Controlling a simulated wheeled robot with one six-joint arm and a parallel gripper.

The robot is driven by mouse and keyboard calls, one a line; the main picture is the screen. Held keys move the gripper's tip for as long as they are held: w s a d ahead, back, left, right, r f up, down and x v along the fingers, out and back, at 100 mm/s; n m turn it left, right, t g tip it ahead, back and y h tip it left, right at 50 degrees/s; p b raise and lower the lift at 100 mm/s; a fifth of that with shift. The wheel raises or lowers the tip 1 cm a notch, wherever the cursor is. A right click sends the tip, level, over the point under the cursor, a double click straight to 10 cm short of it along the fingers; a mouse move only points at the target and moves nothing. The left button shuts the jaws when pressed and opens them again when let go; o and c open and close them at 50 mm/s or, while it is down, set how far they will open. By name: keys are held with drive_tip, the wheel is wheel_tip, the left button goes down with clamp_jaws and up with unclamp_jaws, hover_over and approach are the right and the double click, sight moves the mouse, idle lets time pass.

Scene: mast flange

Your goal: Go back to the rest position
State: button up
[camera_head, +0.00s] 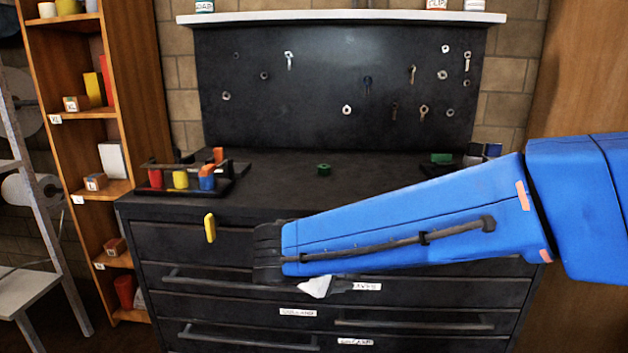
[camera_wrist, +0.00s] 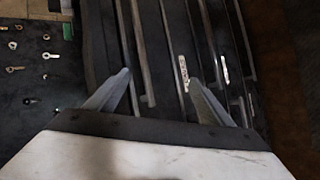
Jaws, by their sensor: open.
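My blue arm reaches in from the right in the head view, in front of the dark drawer cabinet (camera_head: 205,240). My gripper (camera_wrist: 160,95) shows in the wrist view with its two grey fingers spread apart and nothing between them. The fingers point toward the drawer fronts and their long handles. In the head view the fingers are mostly hidden behind the wrist; a small pale piece shows below it. I cannot tell the exact gap between the fingertips and the drawers.
A black pegboard (camera_head: 320,125) with hanging tools stands behind the cabinet top. A small green part (camera_head: 324,170) lies on the top. A rack (camera_head: 185,190) with coloured items stands at its left. A wooden shelf (camera_head: 140,100) and ladder (camera_head: 45,220) are further left.

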drive_tip(key=s+d+f+m+g+y, duration=0.15)
drive_tip(key=s+d, duration=0.25)
drive_tip(key=d, duration=0.4)
drive_tip(key=s+d+f+m+g+y, duration=0.1)
drive_tip(key=s+d+f+m+g, duration=0.2)
drive_tip(key=d, duration=0.5)
drive_tip(key=s+d+f+m+y, duration=0.1)
drive_tip(key=s+d+m+y, duration=0.1)
drive_tip(key=s, duration=0.5)
drive_tip(key=s+d+f+m+y, duration=0.1)
drive_tip(key=s+d+m+y, duration=0.1)
drive_tip(key=s, duration=0.4)
drive_tip(key=shift+s+d+f+m+y, duration=0.15)
drive_tip(key=shift+s+d+m+y, duration=0.2)
drive_tip(key=shift+m, duration=0.4)
drive_tip(key=shift+t, duration=0.25)
